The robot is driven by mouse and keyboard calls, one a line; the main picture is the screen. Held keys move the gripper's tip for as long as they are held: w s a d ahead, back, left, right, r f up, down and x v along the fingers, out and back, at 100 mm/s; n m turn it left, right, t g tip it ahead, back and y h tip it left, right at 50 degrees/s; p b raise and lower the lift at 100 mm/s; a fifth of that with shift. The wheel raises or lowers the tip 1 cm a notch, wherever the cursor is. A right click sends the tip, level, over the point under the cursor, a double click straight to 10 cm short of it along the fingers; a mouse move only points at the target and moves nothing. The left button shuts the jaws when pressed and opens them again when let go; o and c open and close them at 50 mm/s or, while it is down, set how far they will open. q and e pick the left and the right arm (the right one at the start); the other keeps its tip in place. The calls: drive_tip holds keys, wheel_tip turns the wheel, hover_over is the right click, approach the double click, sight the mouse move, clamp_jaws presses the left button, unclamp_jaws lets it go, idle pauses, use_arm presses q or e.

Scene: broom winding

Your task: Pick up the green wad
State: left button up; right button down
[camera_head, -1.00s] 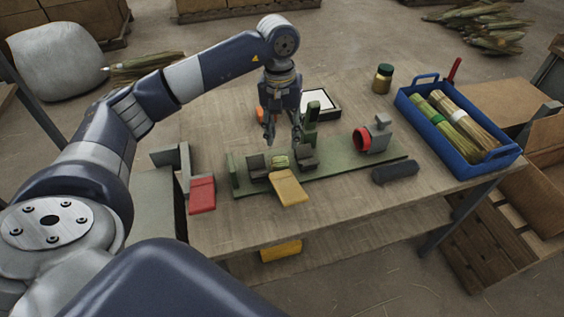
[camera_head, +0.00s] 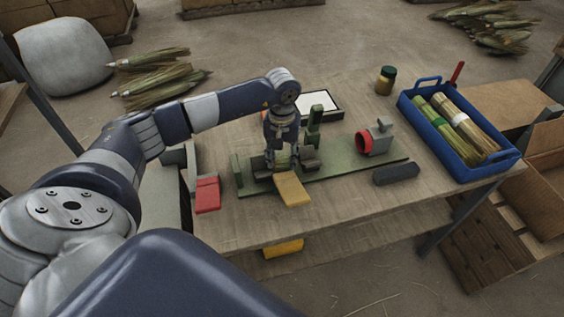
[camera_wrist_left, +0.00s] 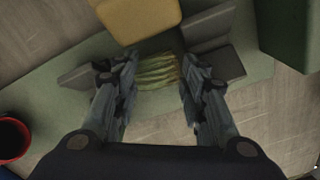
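The green wad (camera_wrist_left: 157,72) is a short bundle of yellow-green fibres lying in the dark grey holder on the green fixture plate (camera_head: 345,177). It shows between the fingers in the left wrist view and is mostly hidden by the gripper in the head view. My left gripper (camera_wrist_left: 155,80) points down over the wad, with one finger on each side of it. The fingers are apart; whether they touch the wad's ends is unclear. My right gripper is not in view.
A yellow pedal (camera_head: 292,189) and a red pedal (camera_head: 207,194) sit at the table's front edge. A green post (camera_head: 314,122) stands close behind the gripper. A red-ringed clamp (camera_head: 364,143), dark roll (camera_head: 396,173) and blue crate (camera_head: 449,136) are to the right.

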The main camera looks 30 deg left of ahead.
use_arm(q)
drive_tip(key=c, duration=0.4)
drive_tip(key=shift+c, duration=0.2)
